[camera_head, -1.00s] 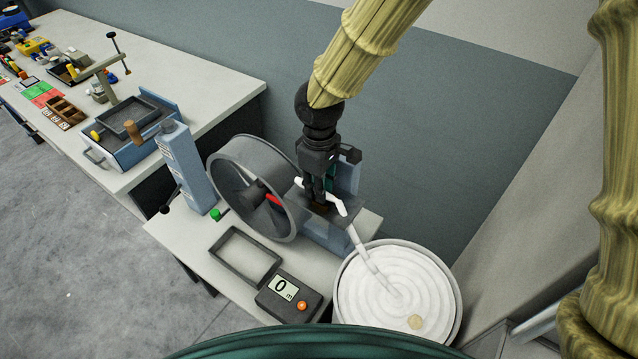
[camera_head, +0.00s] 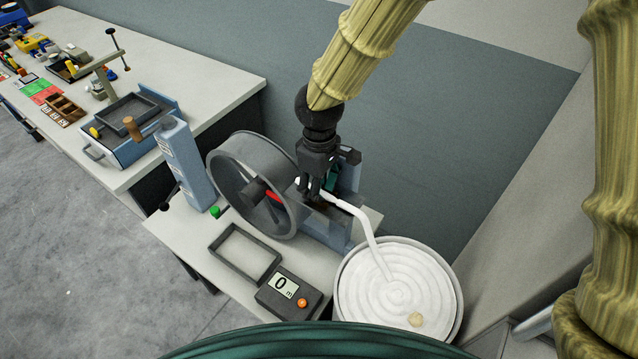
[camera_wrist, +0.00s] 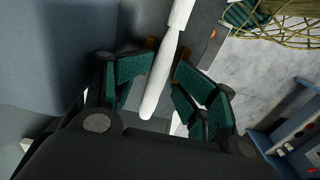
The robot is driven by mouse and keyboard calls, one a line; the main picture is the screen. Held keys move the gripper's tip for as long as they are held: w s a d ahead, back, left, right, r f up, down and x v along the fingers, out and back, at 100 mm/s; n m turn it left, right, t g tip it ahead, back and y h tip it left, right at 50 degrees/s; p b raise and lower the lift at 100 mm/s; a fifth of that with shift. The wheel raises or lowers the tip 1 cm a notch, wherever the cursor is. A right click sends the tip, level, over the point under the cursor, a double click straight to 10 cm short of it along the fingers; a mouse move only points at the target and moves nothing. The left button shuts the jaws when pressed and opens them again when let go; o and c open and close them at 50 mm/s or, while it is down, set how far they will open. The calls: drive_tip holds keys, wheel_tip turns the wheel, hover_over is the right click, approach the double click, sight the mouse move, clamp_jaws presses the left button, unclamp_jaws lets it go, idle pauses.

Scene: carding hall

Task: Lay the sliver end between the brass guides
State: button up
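The white sliver (camera_head: 362,222) rises from the coiled can (camera_head: 345,305) and bends over the blue-grey stand beside the drum. Its end (camera_wrist: 153,100) lies between my fingers in the wrist view. My gripper (camera_head: 317,193) is low over the top of the stand; in the wrist view (camera_wrist: 166,62) its teal-padded fingers are apart, one each side of the sliver, with small gaps. Two small brownish pieces, apparently the brass guides (camera_wrist: 183,72), show near the fingertips, with the sliver running between them. My fingers largely hide the guides in the head view.
A grey drum (camera_head: 250,150) with a red-marked crank stands just left of my gripper. An empty dark-framed tray (camera_head: 245,254) and a counter reading 0 (camera_head: 288,292) sit in front. A blue post (camera_head: 186,165) and a longer bench are farther left.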

drive_tip(key=shift+s+d+r, duration=0.1)
idle(0.7)
drive_tip(key=shift+r+p, duration=0.35)
drive_tip(key=shift+r, duration=0.1)
wheel_tip(320, 180, up, 12)
drive_tip(key=p, duration=0.6)
drive_tip(key=shift+r, duration=0.2)
